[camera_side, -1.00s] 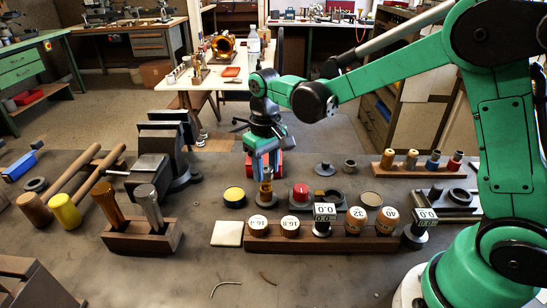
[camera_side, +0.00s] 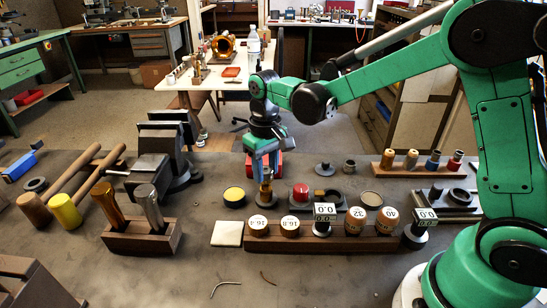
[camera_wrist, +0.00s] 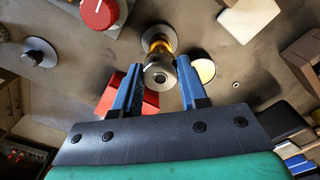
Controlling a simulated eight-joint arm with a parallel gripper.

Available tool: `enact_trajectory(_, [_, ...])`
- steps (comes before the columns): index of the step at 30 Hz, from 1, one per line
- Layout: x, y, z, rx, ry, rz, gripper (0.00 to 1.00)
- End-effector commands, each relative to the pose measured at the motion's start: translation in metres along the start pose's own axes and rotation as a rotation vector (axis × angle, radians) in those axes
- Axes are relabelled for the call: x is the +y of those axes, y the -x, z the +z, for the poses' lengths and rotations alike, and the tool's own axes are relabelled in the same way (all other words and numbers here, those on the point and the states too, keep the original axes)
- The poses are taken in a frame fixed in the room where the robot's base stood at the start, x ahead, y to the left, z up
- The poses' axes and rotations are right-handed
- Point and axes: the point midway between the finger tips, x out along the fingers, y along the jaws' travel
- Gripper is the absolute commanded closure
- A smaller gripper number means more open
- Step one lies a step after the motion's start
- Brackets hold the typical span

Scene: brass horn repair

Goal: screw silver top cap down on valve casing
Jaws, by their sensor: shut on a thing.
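The brass valve casing (camera_side: 265,189) stands upright on the bench, on a round base, in the side view. In the wrist view its yellow body (camera_wrist: 157,42) shows behind the silver top cap (camera_wrist: 157,75). The cap sits at the casing's upper end, in line with it; whether its thread is engaged cannot be seen. My gripper (camera_side: 265,174) points down over the casing.
A red block (camera_side: 249,166) stands close behind my gripper. A yellow-topped disc (camera_side: 234,195) lies left of the casing and a red knob (camera_side: 301,193) right of it. A wooden rack (camera_side: 335,241) of round-topped tools stands in front. A vise (camera_side: 168,155) stands at left.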

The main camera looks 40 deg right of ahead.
Motion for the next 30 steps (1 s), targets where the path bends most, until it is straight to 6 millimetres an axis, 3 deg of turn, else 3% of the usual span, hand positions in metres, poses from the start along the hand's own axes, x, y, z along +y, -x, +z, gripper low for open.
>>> enact_trajectory(28, [0.000, -0.024, 0.000, 0.000, 0.000, 0.000, 1.00])
enact_trajectory(29, [0.000, -0.024, 0.000, 0.000, 0.000, 0.000, 0.68])
enact_trajectory(30, [0.000, -0.024, 0.000, 0.000, 0.000, 0.000, 0.79])
